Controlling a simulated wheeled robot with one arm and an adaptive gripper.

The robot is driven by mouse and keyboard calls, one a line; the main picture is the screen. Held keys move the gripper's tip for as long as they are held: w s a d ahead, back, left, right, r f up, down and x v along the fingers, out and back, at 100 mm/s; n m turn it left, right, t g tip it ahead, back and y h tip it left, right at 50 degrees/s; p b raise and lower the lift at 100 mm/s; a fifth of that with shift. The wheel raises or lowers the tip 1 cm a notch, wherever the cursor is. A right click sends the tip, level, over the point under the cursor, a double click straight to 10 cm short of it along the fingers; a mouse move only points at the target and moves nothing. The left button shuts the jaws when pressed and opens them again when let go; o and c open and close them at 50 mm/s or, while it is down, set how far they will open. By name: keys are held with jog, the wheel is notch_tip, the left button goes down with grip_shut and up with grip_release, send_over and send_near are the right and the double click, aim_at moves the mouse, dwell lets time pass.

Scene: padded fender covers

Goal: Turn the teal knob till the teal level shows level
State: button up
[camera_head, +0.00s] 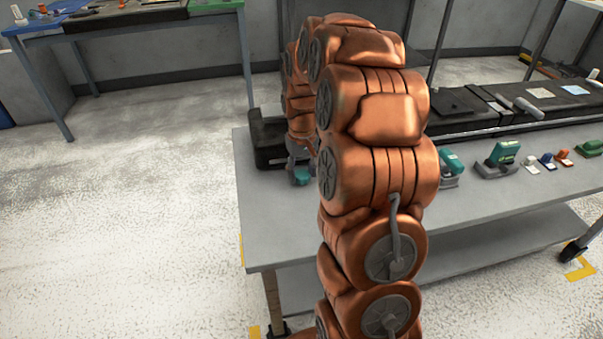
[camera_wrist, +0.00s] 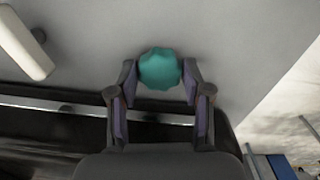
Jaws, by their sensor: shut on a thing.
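The teal knob (camera_wrist: 160,66) is round with a lobed edge and sits between my two fingers in the wrist view. My gripper (camera_wrist: 160,76) is shut on it, one finger at each side. In the head view my gripper (camera_head: 299,160) is at the left part of the grey bench, with the teal knob (camera_head: 302,174) just below it. I cannot make out a teal level or its reading. A teal device (camera_head: 503,153) stands on the bench to the right. Another teal device (camera_head: 450,163) is partly hidden behind my arm.
A black case (camera_head: 268,140) is on the grey bench (camera_head: 290,232) beside my gripper. Small white, blue and orange items (camera_head: 547,160) and a green item (camera_head: 590,148) lie at the right. The bench's front left is clear. My arm hides its middle.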

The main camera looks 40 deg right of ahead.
aim_at(301, 174)
jog(key=m, duration=0.4)
jog(key=shift+w+r+m, duration=0.1)
jog(key=shift+m, duration=0.2)
jog(key=m, duration=0.4)
dwell(0.3)
jog(key=o, duration=1.2)
jog(key=shift+c, duration=0.2)
notch_tip(301, 174, up, 12)
